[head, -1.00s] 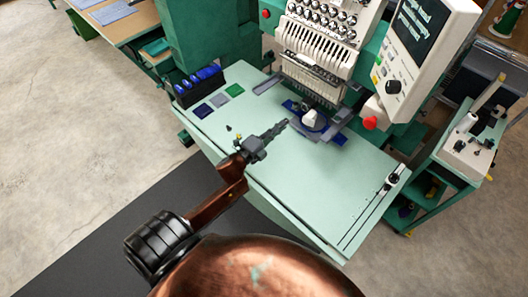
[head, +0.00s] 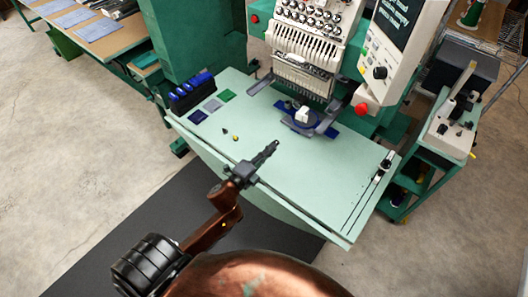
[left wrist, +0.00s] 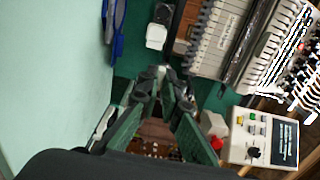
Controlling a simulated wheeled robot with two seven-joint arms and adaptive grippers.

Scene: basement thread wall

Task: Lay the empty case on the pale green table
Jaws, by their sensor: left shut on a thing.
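The pale green table (head: 300,185) spreads in front of the embroidery machine, and its surface also fills the left of the left wrist view (left wrist: 50,70). My left gripper (head: 270,149) is above the table, short of the machine's blue hoop area. In the left wrist view its fingertips (left wrist: 163,78) are shut on a small grey thing, apparently the case (left wrist: 160,71). It is too small and dark to tell whether it is empty. My right gripper is in neither view.
A white block (head: 303,114) sits in the blue hoop (head: 316,126) under the needle heads. A black rack of blue items (head: 190,92), coloured patches (head: 212,105) and a small yellow thing (head: 236,138) are on the table's left. The table's front middle and right are largely clear.

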